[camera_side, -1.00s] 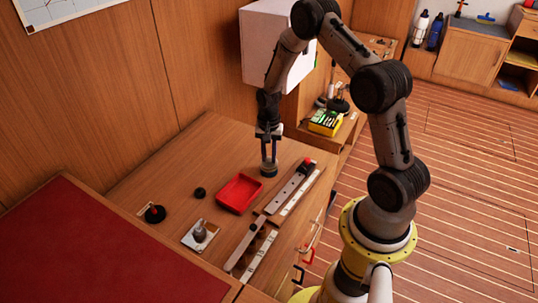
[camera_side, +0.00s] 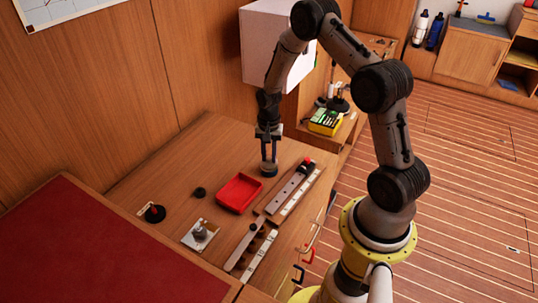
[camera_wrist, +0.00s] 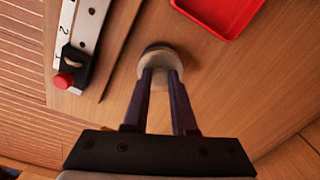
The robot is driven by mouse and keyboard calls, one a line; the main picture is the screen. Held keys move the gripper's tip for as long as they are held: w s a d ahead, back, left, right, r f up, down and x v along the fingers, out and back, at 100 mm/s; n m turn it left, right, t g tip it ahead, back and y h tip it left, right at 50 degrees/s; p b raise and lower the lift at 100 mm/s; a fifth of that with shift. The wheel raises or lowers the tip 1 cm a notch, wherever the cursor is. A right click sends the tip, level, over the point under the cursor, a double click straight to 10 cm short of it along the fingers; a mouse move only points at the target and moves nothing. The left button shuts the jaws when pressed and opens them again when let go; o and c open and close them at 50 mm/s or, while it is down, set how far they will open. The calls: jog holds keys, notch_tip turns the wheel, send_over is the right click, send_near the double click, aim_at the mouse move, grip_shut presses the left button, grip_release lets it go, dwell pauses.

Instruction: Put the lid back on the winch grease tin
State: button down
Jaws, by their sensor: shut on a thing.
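My gripper (camera_side: 268,163) points straight down at the far end of the wooden bench top. In the wrist view my gripper (camera_wrist: 160,75) is shut on a pale grey round piece (camera_wrist: 152,66) with a darker rim. In the side view this round piece (camera_side: 268,172) is a small dark disc under the fingertips, at or just above the wood; I cannot tell whether it touches. The fingers hide part of it, and I cannot tell whether it is the lid or the tin. A small black round thing (camera_side: 199,192) lies left of the red tray.
The open red tray (camera_side: 240,193) lies left of my gripper; it also shows in the wrist view (camera_wrist: 228,32). A long grey strip (camera_side: 290,188) with a red knob lies to the right. A metal-plated fitting (camera_side: 201,234) and a black-and-red round thing (camera_side: 154,213) are nearer the front.

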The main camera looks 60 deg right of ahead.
dwell(0.8)
jog(key=shift+c, duration=0.8)
grip_release()
jog(key=shift+r, duration=3.45)
grip_shut()
jog(key=shift+f, duration=0.15)
